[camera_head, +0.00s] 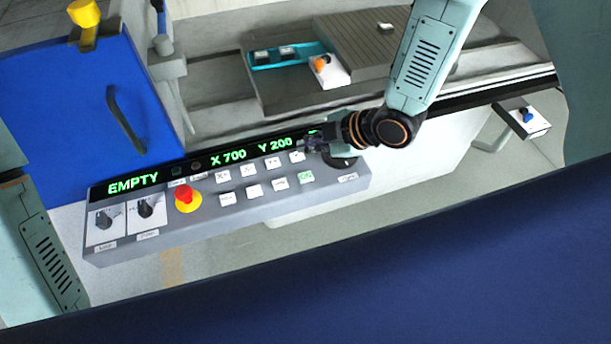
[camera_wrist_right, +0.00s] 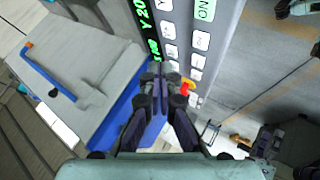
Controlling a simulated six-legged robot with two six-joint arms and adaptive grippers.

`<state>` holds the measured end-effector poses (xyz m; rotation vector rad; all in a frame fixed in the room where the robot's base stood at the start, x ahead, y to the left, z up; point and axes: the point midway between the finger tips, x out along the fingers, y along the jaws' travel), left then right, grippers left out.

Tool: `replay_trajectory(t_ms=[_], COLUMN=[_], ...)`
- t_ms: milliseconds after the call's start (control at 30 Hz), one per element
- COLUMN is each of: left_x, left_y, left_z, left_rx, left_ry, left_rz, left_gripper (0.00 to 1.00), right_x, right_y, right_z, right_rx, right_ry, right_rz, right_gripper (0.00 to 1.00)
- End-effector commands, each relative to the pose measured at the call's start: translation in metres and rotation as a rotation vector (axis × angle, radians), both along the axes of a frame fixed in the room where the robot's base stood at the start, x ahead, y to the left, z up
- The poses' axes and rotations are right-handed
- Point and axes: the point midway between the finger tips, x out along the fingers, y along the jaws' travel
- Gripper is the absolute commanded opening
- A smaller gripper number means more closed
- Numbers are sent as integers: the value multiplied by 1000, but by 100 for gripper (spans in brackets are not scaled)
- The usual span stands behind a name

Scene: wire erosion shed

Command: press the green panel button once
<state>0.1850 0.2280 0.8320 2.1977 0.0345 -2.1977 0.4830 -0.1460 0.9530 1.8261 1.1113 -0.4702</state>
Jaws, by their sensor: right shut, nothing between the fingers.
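The green panel button (camera_head: 306,177) is a small white key with green lettering, at the right end of the lower key row on the grey control panel (camera_head: 225,218). It also shows in the right wrist view as the green-marked key (camera_wrist_right: 205,10) at the top edge. My right gripper (camera_head: 309,144) is over the panel's upper right part, beyond the button in the head view and apart from it in the picture. In the right wrist view its fingers (camera_wrist_right: 160,76) are together and empty. My left gripper is out of view.
A red emergency knob (camera_head: 185,196) on a yellow base and two black rotary switches (camera_head: 107,219) stand on the panel's left. Several white keys surround the green one. A black dial (camera_head: 341,161) sits close by my right gripper. The display reads EMPTY, X 700, Y 200.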

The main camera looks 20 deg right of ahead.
Motion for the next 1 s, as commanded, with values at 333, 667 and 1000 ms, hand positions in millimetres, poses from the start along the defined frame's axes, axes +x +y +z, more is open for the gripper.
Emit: replay_trajectory(t_ms=[333, 667, 1000], left_x=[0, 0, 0], left_y=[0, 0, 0], left_z=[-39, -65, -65], left_rx=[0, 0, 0], left_ry=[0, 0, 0], left_rz=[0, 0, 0], left_gripper=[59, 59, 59], right_x=[0, 0, 0], right_y=[0, 0, 0], right_z=[-42, -76, -78], right_rx=[0, 0, 0], right_ry=[0, 2, 0], right_rz=[0, -1, 0], right_gripper=[0, 0, 0])
